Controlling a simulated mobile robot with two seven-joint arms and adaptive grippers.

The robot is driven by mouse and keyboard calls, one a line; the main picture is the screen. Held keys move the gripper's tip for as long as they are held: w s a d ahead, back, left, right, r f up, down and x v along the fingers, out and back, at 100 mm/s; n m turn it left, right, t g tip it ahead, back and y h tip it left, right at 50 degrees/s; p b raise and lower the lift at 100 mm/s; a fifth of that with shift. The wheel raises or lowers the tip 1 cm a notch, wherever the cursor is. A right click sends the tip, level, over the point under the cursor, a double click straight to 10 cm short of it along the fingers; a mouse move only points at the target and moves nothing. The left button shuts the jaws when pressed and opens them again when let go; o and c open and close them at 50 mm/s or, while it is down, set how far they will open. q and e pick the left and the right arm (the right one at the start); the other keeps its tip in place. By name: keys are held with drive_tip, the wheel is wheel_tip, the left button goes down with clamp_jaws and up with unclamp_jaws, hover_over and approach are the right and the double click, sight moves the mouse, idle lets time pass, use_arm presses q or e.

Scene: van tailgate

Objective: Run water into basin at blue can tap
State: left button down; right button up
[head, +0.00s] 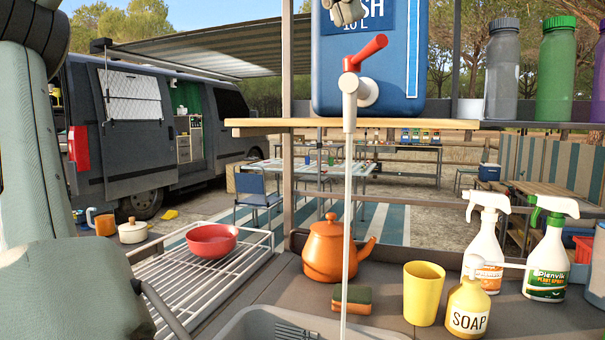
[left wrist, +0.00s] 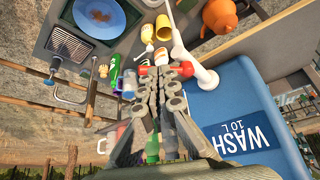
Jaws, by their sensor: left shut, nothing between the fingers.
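The blue can (head: 405,50) stands on a wooden shelf, its white tap (head: 360,93) facing me and its red lever (head: 366,52) tilted up to the right. A thin stream of water (head: 347,210) runs from the spout down into the grey basin (head: 255,318), of which only the top part shows at the bottom edge. My left gripper (head: 346,14) is shut and empty, above the lever and in front of the can's label. In the left wrist view its fingertips (left wrist: 166,72) overlap the red lever; whether they touch it I cannot tell. My right gripper is not in view.
An orange kettle (head: 328,250), a sponge (head: 351,299), a yellow cup (head: 423,292), a soap bottle (head: 468,307) and spray bottles (head: 549,262) stand around the basin. A red bowl (head: 211,242) sits on the wire rack at left. The wooden shelf (head: 280,124) crosses above.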

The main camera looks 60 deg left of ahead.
use_arm(q)
drive_tip(key=shift+s, duration=0.2)
drive_tip(key=shift+f, duration=0.15)
drive_tip(key=shift+f+b, duration=1.25)
drive_tip(key=shift+f, duration=0.95)
idle(5.5)
